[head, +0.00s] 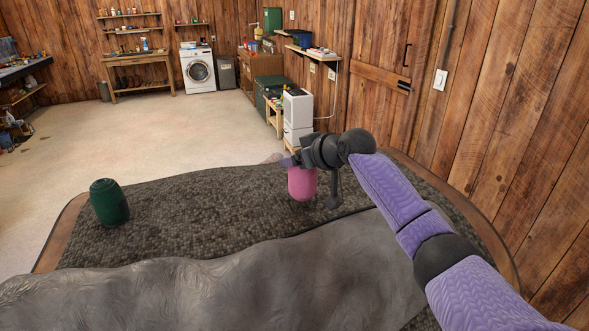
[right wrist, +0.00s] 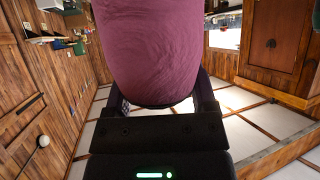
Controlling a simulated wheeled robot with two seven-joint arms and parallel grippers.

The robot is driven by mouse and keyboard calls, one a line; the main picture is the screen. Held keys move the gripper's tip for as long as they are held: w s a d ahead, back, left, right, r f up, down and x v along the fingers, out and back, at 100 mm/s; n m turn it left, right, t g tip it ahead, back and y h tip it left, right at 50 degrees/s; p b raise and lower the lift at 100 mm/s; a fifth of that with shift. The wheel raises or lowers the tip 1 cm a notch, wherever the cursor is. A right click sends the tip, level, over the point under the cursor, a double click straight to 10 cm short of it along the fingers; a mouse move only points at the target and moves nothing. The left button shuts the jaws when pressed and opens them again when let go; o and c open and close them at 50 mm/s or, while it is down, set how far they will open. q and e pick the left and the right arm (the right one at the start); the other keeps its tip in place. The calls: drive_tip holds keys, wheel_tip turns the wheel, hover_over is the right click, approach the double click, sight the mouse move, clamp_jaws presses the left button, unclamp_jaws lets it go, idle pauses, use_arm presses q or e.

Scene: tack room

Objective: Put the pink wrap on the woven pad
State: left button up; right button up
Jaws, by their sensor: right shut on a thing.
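The pink wrap (head: 301,184) is a rounded upright roll, held in my right gripper (head: 296,163) near the far side of the table. My right gripper is shut on it. In the right wrist view the pink wrap (right wrist: 160,45) fills the space between the fingers (right wrist: 162,105). The dark grey woven pad (head: 190,210) lies across the table, and the wrap hangs over it. A shadow lies just under the wrap, and it looks slightly above the pad. My left gripper is not in view.
A green wrap (head: 109,203) stands upright at the pad's left. A crumpled grey cover (head: 230,280) fills the near side of the table. The wooden table edge (head: 62,228) shows at left. The pad between the green and pink wraps is clear.

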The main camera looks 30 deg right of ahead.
wheel_tip(320, 180, down, 2)
drive_tip(key=shift+w, duration=0.1)
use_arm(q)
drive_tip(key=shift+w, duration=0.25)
use_arm(e)
drive_tip(key=o, duration=1.2)
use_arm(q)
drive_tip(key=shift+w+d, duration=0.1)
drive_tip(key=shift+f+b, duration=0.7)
use_arm(e)
drive_tip(key=shift+v, duration=6)
drive_tip(key=shift+r, duration=0.1)
